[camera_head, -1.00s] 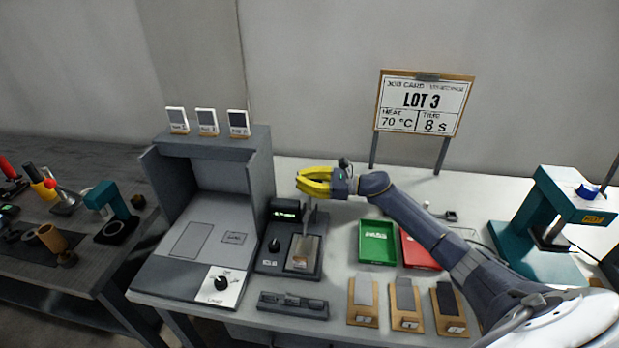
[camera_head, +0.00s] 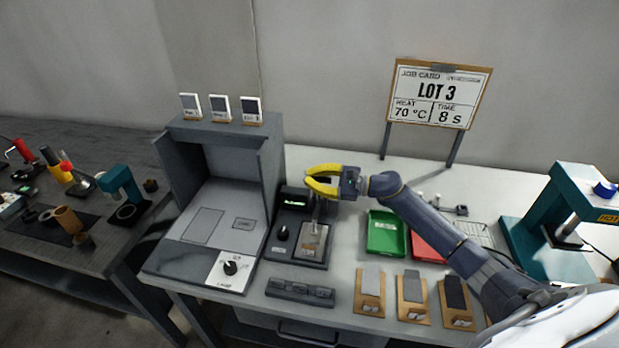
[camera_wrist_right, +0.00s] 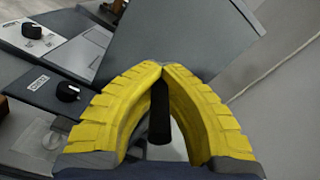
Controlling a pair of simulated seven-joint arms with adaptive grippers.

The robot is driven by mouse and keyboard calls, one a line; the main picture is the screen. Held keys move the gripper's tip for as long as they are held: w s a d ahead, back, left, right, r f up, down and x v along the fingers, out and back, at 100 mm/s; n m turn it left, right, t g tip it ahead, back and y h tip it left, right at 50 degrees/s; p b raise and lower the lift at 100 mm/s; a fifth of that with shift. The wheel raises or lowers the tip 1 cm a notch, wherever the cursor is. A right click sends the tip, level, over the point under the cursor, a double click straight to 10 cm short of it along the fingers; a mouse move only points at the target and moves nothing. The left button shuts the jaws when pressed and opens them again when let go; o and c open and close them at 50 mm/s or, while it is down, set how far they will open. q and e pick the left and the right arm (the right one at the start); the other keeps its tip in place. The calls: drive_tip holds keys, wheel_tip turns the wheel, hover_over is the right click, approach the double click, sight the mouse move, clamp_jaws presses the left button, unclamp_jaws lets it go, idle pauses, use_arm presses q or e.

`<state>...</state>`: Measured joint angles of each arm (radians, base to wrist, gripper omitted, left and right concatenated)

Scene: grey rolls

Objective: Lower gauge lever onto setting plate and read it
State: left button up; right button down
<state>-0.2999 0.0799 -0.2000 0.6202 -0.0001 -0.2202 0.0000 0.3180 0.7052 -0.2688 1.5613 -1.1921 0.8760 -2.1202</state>
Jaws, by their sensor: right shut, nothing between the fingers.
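The gauge (camera_head: 290,255) is a dark base with a knob (camera_head: 282,232) and a small dark display (camera_head: 293,194) with faint green marks, too small to read. Its metal setting plate (camera_head: 314,240) lies on the right part of the base. The lever (camera_head: 317,212) stands above the plate, partly hidden by my right gripper (camera_head: 308,182). In the right wrist view, my right gripper (camera_wrist_right: 162,68) has its yellow fingertips together, with nothing gripped. A black rod end (camera_wrist_right: 159,118), probably the lever's handle, shows in the gap behind the tips. Contact cannot be told. My left gripper is not in view.
A grey booth (camera_head: 215,215) stands left of the gauge. Green (camera_head: 386,234) and red (camera_head: 428,247) trays lie to the right. Several sample tiles (camera_head: 411,288) and a dark block (camera_head: 299,292) line the front. A teal press (camera_head: 560,220) stands far right.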

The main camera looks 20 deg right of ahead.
drive_tip(key=shift+r, duration=0.15)
drive_tip(key=c, duration=1.4)
unclamp_jaws()
drive_tip(key=shift+o, duration=0.2)
drive_tip(key=v, duration=1.2)
